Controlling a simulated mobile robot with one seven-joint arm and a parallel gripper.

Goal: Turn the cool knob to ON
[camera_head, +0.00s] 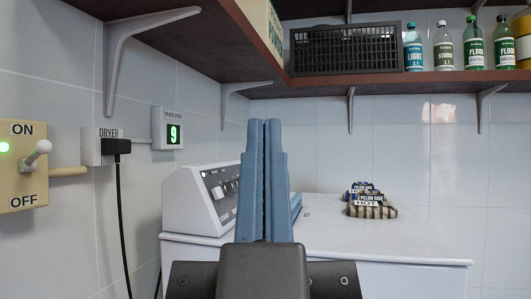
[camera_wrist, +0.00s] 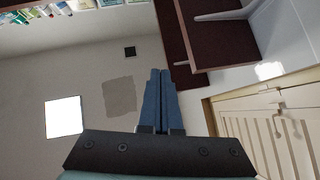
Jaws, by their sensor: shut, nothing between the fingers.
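My gripper (camera_head: 265,122) has blue fingers pointing up, pressed together and empty. In the picture it stands in front of the panel's right end and hides part of the machine. My gripper also shows in the wrist view (camera_wrist: 160,72), shut, with no panel or knob in that view.
A wall switch box (camera_head: 22,165) marked ON and OFF has a green light and lever. A plugged dryer outlet (camera_head: 97,147) and a display (camera_head: 167,128) reading 9 are beside it. Folded pillow cases (camera_head: 370,207) lie on the machine top (camera_head: 330,240). A shelf (camera_head: 350,84) holding a basket and bottles overhangs.

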